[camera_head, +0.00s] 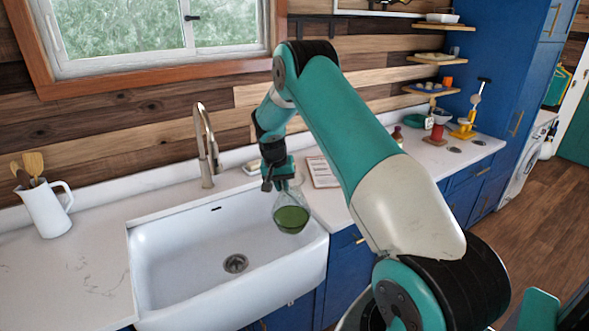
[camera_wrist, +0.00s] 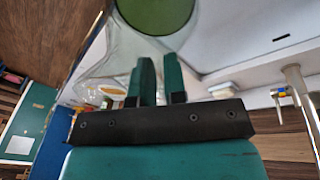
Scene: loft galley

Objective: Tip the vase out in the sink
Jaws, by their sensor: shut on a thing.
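A clear glass vase (camera_head: 291,212) with green liquid in its lower part hangs from my gripper (camera_head: 277,181). It is over the right end of the white sink (camera_head: 180,250) and looks roughly upright. My gripper is shut on the vase's upper part, with the fingers close together. In the wrist view, the vase (camera_wrist: 115,50) is in front of my gripper (camera_wrist: 160,75), its green liquid at the top edge. The sink's basin looks empty, with a round drain (camera_head: 236,263) at its bottom.
A tall faucet (camera_head: 206,145) stands behind the sink. A white pitcher (camera_head: 45,208) with wooden utensils stands on the counter at left. A wire rack or board (camera_head: 322,172) lies right of the sink. A red and white item (camera_head: 438,125) stands farther right.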

